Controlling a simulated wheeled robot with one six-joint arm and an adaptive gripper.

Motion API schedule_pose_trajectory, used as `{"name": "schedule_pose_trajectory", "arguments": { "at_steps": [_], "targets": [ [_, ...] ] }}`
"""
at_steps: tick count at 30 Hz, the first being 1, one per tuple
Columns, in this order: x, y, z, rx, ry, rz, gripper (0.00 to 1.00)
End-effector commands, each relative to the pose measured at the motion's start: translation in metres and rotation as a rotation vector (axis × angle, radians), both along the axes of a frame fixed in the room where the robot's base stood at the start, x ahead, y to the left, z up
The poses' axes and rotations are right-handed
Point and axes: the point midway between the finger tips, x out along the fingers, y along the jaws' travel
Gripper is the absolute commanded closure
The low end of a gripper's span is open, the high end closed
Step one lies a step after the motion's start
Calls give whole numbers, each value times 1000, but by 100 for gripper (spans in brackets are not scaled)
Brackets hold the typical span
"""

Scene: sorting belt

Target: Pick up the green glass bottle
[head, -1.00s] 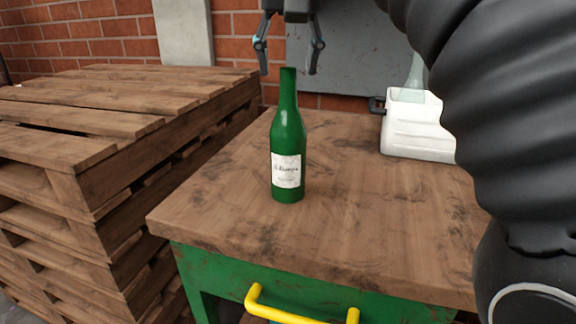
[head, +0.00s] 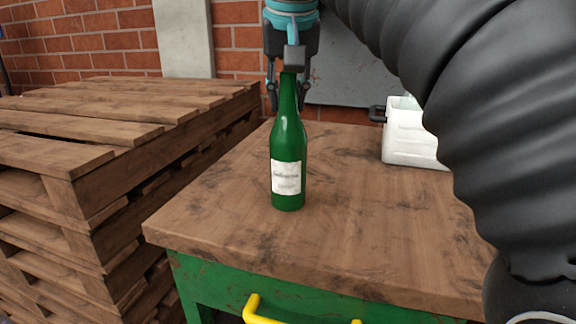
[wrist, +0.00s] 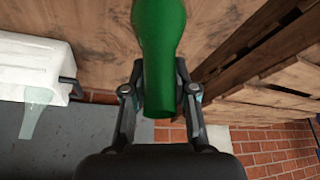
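The green glass bottle (head: 288,140) stands upright on the wooden tabletop, near the middle of the head view, with a white label on its front. Its neck also shows in the wrist view (wrist: 158,85), running down between the fingers. My gripper (head: 287,98) points down over the bottle, its two fingers on either side of the neck. In the wrist view the finger pads (wrist: 160,88) sit close beside the neck. Whether both pads touch the glass I cannot tell. The bottle's base is hidden in the wrist view.
A white container (head: 410,145) stands at the table's back right, with a pale translucent object (wrist: 38,105) beside it. Stacked wooden pallets (head: 80,190) stand left of the table (head: 380,240). A brick wall (head: 100,40) and grey panel are behind. The tabletop around the bottle is clear.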

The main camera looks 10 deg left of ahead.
Motion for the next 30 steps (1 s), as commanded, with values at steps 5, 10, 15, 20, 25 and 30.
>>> {"name": "schedule_pose_trajectory", "arguments": {
  "at_steps": [5,10,15,20,25,30],
  "targets": [
    [0,0,0,-1,2,0,100],
    [0,0,0,0,1,0,100],
    [0,0,0,0,1,0,100],
    [0,0,4,0,1,0,100],
    [0,0,19,0,1,0,100],
    [1,1,47,0,0,0,100]
  ]
}}
